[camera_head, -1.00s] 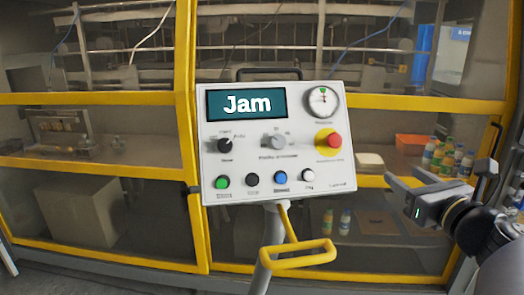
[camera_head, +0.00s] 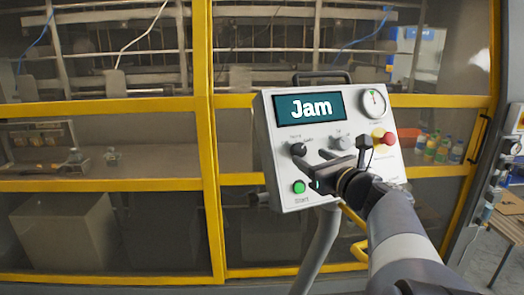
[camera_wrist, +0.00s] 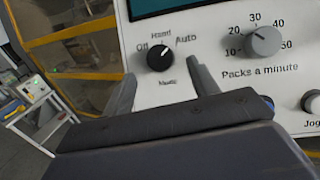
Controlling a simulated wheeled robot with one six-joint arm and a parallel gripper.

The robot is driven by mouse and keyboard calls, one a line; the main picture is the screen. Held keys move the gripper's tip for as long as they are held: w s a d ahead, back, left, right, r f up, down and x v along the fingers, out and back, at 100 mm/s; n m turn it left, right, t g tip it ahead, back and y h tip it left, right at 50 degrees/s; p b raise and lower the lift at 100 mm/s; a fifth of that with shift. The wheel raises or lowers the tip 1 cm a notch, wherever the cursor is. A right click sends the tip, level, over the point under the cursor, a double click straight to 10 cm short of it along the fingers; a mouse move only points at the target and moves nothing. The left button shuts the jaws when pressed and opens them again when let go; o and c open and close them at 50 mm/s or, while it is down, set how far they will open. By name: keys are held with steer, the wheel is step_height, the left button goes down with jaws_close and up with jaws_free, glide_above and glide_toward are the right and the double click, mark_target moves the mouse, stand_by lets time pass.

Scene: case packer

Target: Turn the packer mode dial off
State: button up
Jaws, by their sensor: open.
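The mode dial (camera_wrist: 160,56) is a round black knob on the white control panel (camera_head: 268,135). Its labels read Off, Hand and Auto, and its white mark points up and right, toward Auto. In the head view the dial (camera_head: 298,149) sits below the screen (camera_head: 310,107), which reads "Jam". My gripper (camera_wrist: 163,88) is open and empty, with its two fingers apart below and to either side of the dial in the wrist view. In the head view my gripper (camera_head: 311,161) is in front of the panel, just below the dial. I see no contact with it.
A packs-a-minute dial (camera_wrist: 265,41) is right of the mode dial. The red stop button (camera_head: 389,139) is further right, and the green start button (camera_head: 299,187) is below. Yellow-framed machine doors (camera_head: 204,130) stand behind the panel.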

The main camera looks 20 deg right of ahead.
mark_target(301, 151)
steer(key=shift+w+a, duration=0.2)
steer(key=shift+w, duration=1.7)
steer(key=shift+c, duration=0.4)
steer(key=c, duration=0.9)
